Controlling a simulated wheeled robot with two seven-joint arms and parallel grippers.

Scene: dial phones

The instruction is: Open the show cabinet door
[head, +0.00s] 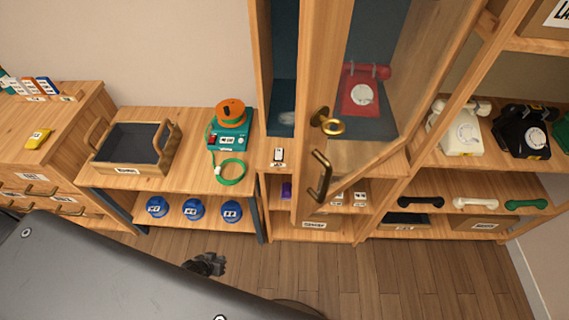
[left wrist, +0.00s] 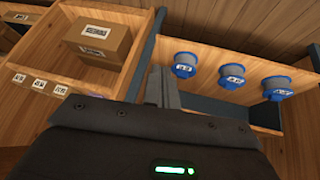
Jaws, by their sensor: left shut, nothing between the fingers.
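The show cabinet door (head: 316,75) is a wooden frame with a glass pane, standing partly open. Its free left edge is swung out toward me, and a gap shows the teal inside (head: 284,85) of the cabinet. A dark pull handle (head: 320,176) sits low on the door frame, below a brass lock with a key (head: 328,122). A red dial phone (head: 362,92) shows through the glass. My left gripper (head: 207,264) is shut and empty, low over the floor, left of the door and apart from it. It also shows in the left wrist view (left wrist: 161,88). My right gripper is out of view.
A bench (head: 190,180) left of the cabinet holds a tray (head: 128,168) and a teal-orange device (head: 230,125); blue round items (head: 193,209) stand on its lower shelf. Shelves with phones (head: 462,132) and handsets (head: 475,203) are at right. The wooden floor (head: 370,285) in front is clear.

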